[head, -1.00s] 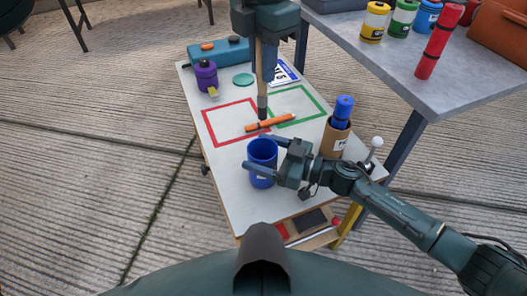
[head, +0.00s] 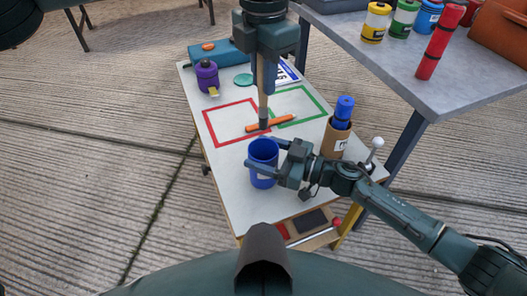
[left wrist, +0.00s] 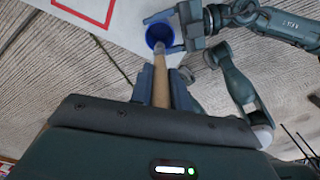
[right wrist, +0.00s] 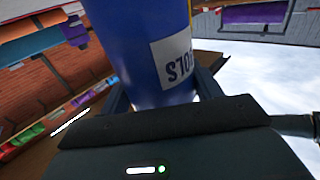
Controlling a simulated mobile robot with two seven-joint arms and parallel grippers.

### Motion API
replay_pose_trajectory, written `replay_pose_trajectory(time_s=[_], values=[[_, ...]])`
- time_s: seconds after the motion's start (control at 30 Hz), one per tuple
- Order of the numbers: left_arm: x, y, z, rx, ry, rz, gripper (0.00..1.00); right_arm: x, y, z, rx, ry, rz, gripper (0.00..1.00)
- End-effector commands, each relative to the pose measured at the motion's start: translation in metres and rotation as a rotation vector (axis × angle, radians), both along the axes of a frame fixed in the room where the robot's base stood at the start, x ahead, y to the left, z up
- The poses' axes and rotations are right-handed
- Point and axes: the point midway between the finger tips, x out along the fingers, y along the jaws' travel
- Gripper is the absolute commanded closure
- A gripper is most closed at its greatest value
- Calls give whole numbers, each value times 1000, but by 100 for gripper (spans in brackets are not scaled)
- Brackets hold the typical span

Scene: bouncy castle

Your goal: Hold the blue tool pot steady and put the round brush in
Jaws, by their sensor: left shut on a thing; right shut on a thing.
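The blue tool pot (head: 262,181) stands upright near the front of the small table. My right gripper (head: 262,153) is shut around it, one finger on each side; the right wrist view shows the pot's blue wall (right wrist: 135,45) and white label close up. My left gripper (head: 267,82) is shut on the round brush (head: 263,104), gripping its pale wooden handle (left wrist: 177,92). The brush hangs upright with its dark end down, behind the pot and apart from it in the head view. In the left wrist view the blue pot (left wrist: 158,36) shows beyond the brush end.
An orange stick (head: 283,119) lies across the red and green outlined squares. A cardboard tube (head: 334,142) with a blue item stands right of the pot. A grey table (head: 400,75) stands right.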

Motion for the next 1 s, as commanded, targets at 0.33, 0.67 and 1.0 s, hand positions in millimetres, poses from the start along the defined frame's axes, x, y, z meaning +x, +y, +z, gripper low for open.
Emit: replay_pose_trajectory(time_s=[0.33,0.67,1.0], values=[[0,0,-25,0,1,0,100,0,0,0,-1,0,0,68],[0,0,-49,1,1,1,100,0,0,0,-1,0,0,68],[0,0,-72,1,1,0,100,0,0,0,-1,0,0,68]])
